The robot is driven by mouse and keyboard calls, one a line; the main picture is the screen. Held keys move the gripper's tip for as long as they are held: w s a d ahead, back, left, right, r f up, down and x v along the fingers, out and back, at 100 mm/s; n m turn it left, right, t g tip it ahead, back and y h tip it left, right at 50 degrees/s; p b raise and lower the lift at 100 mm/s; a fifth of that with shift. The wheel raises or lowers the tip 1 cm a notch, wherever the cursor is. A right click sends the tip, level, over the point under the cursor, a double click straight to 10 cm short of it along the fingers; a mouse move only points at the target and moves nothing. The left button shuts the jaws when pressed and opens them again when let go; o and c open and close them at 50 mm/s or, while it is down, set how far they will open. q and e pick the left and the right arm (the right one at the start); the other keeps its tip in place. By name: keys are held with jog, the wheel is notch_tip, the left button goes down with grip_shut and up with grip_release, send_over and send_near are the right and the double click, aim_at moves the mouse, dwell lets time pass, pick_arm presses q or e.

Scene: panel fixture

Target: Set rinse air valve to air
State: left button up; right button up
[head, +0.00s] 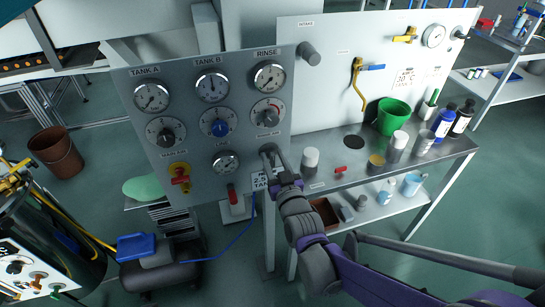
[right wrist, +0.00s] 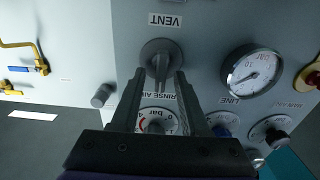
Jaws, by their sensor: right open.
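The rinse air valve (right wrist: 160,54) is a round grey knob with a raised bar handle, on the grey panel below its "RINSE AIR" label. In the right wrist view the panel appears upside down, and the handle runs about vertical in the picture. My right gripper (right wrist: 159,73) is open, its two fingertips on either side of the handle's near end; I cannot tell whether they touch it. In the head view the valve (head: 267,149) is partly hidden by my right gripper (head: 272,158) at the panel's lower right. My left gripper is not in view.
Just above the valve is a dial with a red arc (head: 267,112). The line gauge (head: 225,162) and a red handle (head: 232,194) are to the left. A bench at right carries a green bucket (head: 393,116), a white-capped jar (head: 311,160) and bottles.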

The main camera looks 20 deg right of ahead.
jog(key=shift+w, duration=0.45)
jog(key=shift+c, duration=0.3)
grip_shut()
